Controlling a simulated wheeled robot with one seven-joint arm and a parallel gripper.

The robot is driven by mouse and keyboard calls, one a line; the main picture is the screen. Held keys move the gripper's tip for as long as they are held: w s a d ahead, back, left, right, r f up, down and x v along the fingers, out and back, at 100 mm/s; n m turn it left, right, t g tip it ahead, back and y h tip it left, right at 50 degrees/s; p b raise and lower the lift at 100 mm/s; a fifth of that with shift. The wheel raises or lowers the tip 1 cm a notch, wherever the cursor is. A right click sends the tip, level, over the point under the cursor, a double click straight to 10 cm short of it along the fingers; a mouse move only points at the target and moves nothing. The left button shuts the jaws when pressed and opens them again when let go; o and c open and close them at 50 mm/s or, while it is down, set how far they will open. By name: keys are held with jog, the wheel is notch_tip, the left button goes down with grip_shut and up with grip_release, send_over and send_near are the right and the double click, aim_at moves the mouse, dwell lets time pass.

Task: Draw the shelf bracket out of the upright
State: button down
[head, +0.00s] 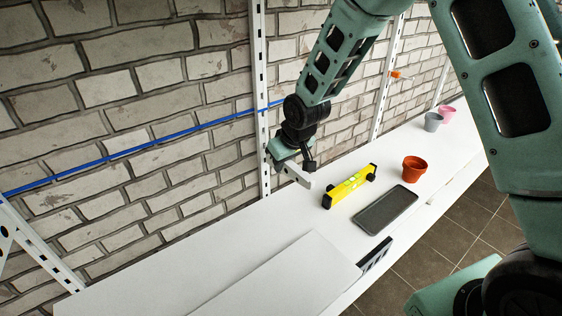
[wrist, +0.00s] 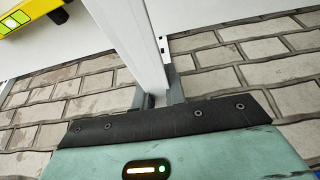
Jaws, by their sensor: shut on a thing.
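The shelf bracket (head: 298,175) is a short pale bar beside the slotted white upright (head: 262,120) in the head view. My gripper (head: 293,153) is shut on it close to the upright. In the wrist view the bracket (wrist: 128,40) is a long pale bar running up from between my two dark fingers (wrist: 158,97). A strip with dark holes (wrist: 163,45), apparently part of the upright, shows just right of it. The bracket's hooked end is not clear in either view, so I cannot tell whether it sits in the slots.
A yellow spirit level (head: 350,186), dark tablet-like slab (head: 386,208) and orange pot (head: 414,169) lie on the white shelf (head: 190,262). Grey (head: 432,121) and pink (head: 447,113) pots stand farther back. A blue line (head: 150,145) crosses the brick wall behind.

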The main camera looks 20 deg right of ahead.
aim_at(313, 182)
jog(key=shift+s+d, duration=0.25)
jog(key=shift+s, duration=0.4)
jog(key=shift+s, duration=0.15)
dwell(0.4)
jog(key=shift+s+d, duration=0.25)
jog(key=shift+s, duration=0.45)
jog(key=shift+s+d, duration=0.2)
jog(key=shift+s, duration=0.5)
jog(key=shift+s, duration=0.1)
jog(key=shift+s+d+b, duration=0.2)
jog(key=shift+s+d, duration=0.05)
jog(key=shift+s, duration=0.4)
jog(key=shift+s+d+b, duration=0.2)
jog(key=shift+s+d, duration=0.05)
jog(key=shift+s, duration=0.4)
jog(key=shift+s, duration=0.15)
jog(key=shift+s+d, duration=0.25)
jog(key=shift+s, duration=0.4)
jog(key=shift+s+d, duration=0.2)
jog(key=shift+s, duration=0.45)
